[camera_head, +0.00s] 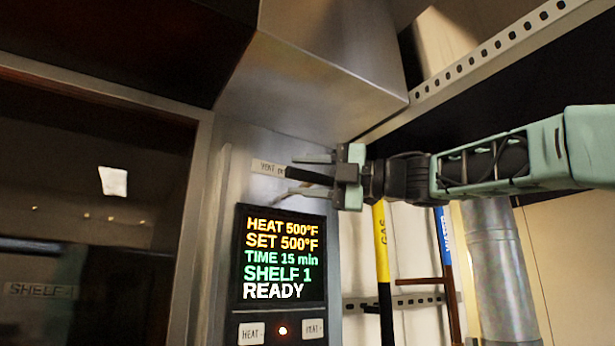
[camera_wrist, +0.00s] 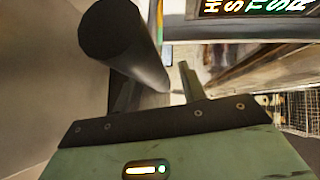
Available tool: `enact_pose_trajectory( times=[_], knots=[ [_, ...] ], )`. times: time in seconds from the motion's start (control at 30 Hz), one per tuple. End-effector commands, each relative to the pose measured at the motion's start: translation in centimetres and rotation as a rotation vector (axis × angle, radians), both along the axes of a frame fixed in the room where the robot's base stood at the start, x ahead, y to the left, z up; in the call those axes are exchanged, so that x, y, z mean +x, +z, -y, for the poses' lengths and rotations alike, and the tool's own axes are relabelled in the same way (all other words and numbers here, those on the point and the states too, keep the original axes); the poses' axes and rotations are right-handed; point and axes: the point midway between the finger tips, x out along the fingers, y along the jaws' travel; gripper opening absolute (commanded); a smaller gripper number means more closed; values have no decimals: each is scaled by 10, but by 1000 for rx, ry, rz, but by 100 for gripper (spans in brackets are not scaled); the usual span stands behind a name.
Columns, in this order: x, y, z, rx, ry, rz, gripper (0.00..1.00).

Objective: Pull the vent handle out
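The vent handle (camera_head: 308,175) is a dark rod on the steel panel above the display, beside a white label (camera_head: 268,168) reading VENT. My gripper (camera_head: 290,177) is at the handle, with one finger above it and one below in the head view. The fingers are apart, with gaps to the rod. In the wrist view the handle (camera_wrist: 125,45) is a thick black cylinder at upper left, covering part of the left finger. The right finger stands clear of it. Whether the rod lies fully between the fingers is hard to tell.
The lit display (camera_head: 281,258) reads READY, with buttons below. A steel hood (camera_head: 325,70) juts out above my gripper. A dark oven window (camera_head: 90,200) is at left. A yellow GAS pipe (camera_head: 382,260), a blue WATER pipe (camera_head: 446,240) and a metal duct (camera_head: 498,265) stand below my arm.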

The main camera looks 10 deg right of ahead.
Motion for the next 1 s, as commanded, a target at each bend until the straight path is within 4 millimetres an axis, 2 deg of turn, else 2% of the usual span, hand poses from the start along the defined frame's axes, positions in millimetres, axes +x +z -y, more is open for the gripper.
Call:
enact_pose_trajectory(
  times=[0.2,0.37,0.8,1.0],
  knots=[
    [-1,0,3,1,-2,1,41],
    [-7,-5,20,2,-5,2,41],
    [-44,-21,112,0,-5,2,41],
    [-57,-24,145,-1,-3,0,41]
  ],
)
